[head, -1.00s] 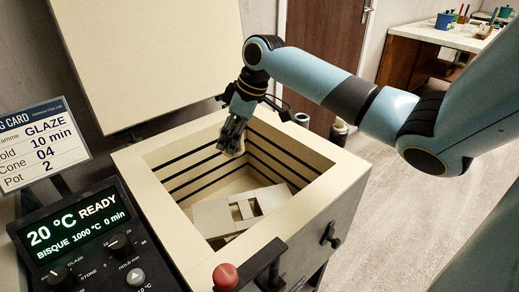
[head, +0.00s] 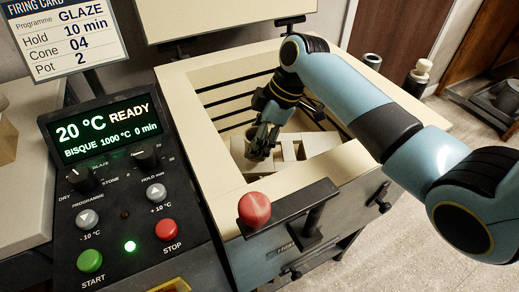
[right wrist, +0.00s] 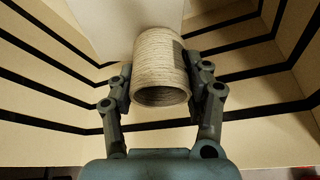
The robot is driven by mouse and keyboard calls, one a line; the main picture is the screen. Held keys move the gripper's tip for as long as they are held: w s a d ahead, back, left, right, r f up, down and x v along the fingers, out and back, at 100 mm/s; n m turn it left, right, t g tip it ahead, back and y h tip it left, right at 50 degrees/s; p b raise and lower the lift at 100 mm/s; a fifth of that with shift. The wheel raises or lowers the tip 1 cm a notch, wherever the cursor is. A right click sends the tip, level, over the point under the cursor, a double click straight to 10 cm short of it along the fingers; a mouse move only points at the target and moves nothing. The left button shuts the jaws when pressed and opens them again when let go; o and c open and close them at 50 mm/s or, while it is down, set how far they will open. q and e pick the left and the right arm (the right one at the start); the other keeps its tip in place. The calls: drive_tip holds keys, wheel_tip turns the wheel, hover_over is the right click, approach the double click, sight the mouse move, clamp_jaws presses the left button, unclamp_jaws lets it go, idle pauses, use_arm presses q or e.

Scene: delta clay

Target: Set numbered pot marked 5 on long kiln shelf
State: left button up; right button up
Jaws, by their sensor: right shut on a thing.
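My right gripper (head: 262,142) reaches down inside the open kiln. In the right wrist view, my right gripper (right wrist: 160,88) is shut on a ribbed, cream cylindrical pot (right wrist: 158,62), with one finger on each side. The pot's open mouth faces the wrist camera. A darker patch shows on its right side, but I cannot read a number. Pale kiln shelf pieces (head: 314,146) with a gap lie low in the kiln, close by the gripper. A pale flat surface (right wrist: 100,22) shows behind the pot. I cannot tell whether the pot touches the shelf. My left gripper is out of view.
The kiln's cream rim (head: 198,122) and dark-grooved walls surround the gripper. Its lid (head: 215,12) stands open behind. A red knob (head: 254,209) sits at the front. The control panel (head: 115,185) reads 20 °C READY. A firing card (head: 55,35) says Pot 2.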

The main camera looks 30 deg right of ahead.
wheel_tip(320, 180, down, 3)
drive_tip(key=shift+r+b, duration=0.15)
drive_tip(key=shift+b, duration=0.2)
drive_tip(key=shift+f, duration=0.3)
drive_tip(key=shift+f, duration=0.2)
drive_tip(key=o, duration=1.2)
drive_tip(key=shift+r, duration=0.1)
drive_tip(key=p+v, duration=0.2)
drive_tip(key=v, duration=1)
drive_tip(key=shift+p, duration=0.4)
drive_tip(key=shift+r, duration=0.1)
